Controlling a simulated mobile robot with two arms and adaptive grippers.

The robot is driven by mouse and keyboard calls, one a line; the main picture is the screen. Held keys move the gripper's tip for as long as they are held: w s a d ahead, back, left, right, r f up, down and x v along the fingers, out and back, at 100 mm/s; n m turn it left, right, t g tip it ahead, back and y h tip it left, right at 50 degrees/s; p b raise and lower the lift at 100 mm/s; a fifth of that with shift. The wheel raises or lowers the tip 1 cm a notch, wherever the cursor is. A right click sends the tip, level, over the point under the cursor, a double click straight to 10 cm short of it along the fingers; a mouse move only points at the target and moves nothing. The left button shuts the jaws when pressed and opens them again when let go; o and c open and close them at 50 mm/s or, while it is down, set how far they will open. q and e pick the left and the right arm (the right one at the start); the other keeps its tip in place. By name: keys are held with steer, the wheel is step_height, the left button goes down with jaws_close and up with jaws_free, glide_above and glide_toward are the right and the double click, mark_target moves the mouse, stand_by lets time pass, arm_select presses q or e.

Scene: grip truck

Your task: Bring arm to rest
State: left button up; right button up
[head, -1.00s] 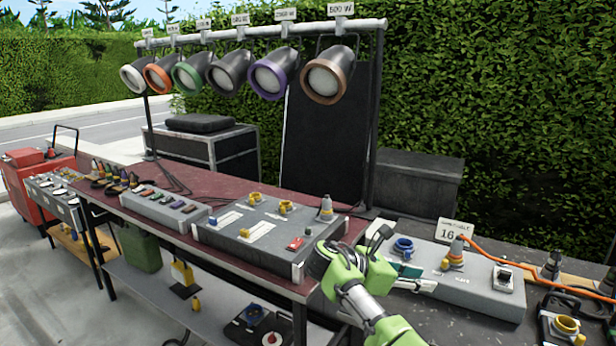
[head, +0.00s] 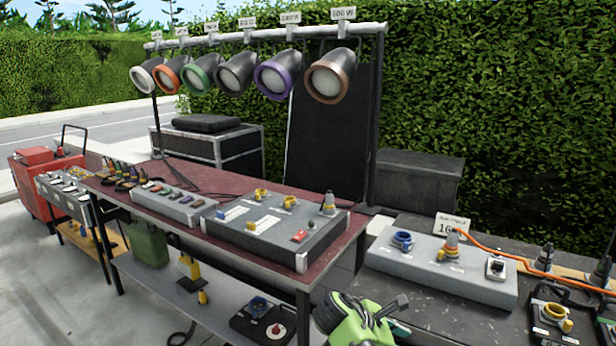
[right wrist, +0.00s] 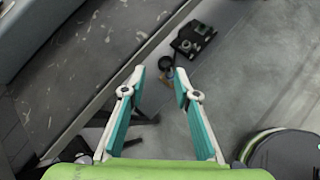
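My right gripper (right wrist: 159,82) is open in the right wrist view. Its two teal-padded fingers are apart with nothing between them, above the grey floor. In the head view my green right arm is at the bottom edge, in front of the gap between the red-topped table (head: 270,258) and the grey box on the right (head: 440,268). The fingers are mostly hidden or cut off there. My left gripper is not in view.
A large grey control box (head: 275,232) stands on the red-topped table. Several lamps hang from a bar above, including a copper-rimmed one (head: 328,84). An orange cable (head: 500,253) crosses the right-hand bench. A small dark device (right wrist: 194,38) lies below in the right wrist view.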

steer(key=s+a+f+m+y, duration=0.3)
steer(key=s+f+m+y, duration=0.35)
steer(key=s+f, duration=0.9)
steer(key=s+r+m+y, duration=0.1)
steer(key=s+r+m, duration=0.3)
steer(key=s, duration=0.7)
steer(key=s+r+m+y, duration=0.2)
steer(key=s+m, duration=0.4)
steer(key=s, duration=0.4)
step_height(320, 180, down, 28)
steer(key=s+g, duration=0.1)
steer(key=s, duration=0.2)
steer(key=s+d+f, duration=0.2)
steer(key=s+f, duration=0.5)
steer(key=s, duration=0.1)
steer(key=s+d+f+g, duration=0.1)
steer(key=s+f, duration=0.6)
steer(key=s, duration=0.1)
steer(key=shift+s+d+f+g, duration=0.2)
steer(key=shift+d+g, duration=0.1)
steer(key=shift+d, duration=0.1)
